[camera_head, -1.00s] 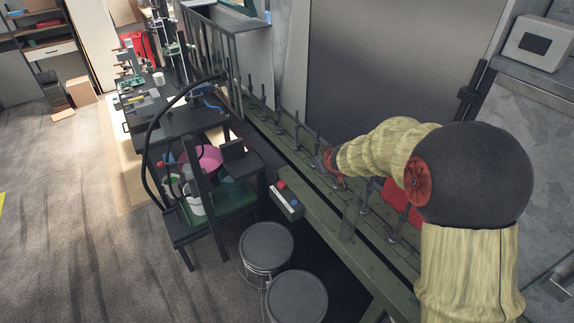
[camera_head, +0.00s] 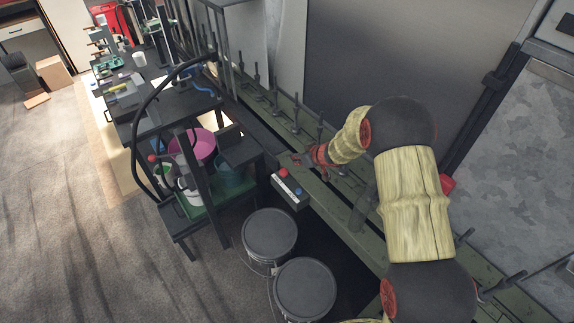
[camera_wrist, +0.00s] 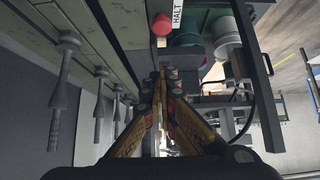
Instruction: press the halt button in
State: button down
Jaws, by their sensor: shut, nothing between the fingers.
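The box sits at the side of the green bench rail. In the wrist view the red button (camera_wrist: 162,24) is at the top, next to a white label (camera_wrist: 178,12) reading HALT. My gripper (camera_head: 298,160) is shut and empty, close beside the red button at its upper right in the head view. In the wrist view its fingertips (camera_wrist: 168,72) lie below the button, with a visible gap.
Upright spindles (camera_head: 295,115) line the green rail (camera_head: 335,208) behind and beside my gripper. Two lidded drums (camera_head: 270,235) stand on the floor below the box. A dark workbench (camera_head: 180,105) with a curved black tube is at left. Grey floor is open farther left.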

jog(key=b, duration=0.4)
send_over(286, 172)
notch_tip(286, 172, down, 7)
jog(key=shift+s+d+r, duration=0.1)
jog(key=shift+d, duration=0.05)
jog(key=f, duration=0.1)
jog(key=f+b, duration=0.1)
jog(key=shift+w+f, duration=0.3)
jog(key=shift+f+b, duration=0.45)
jog(key=shift+f, duration=0.4)
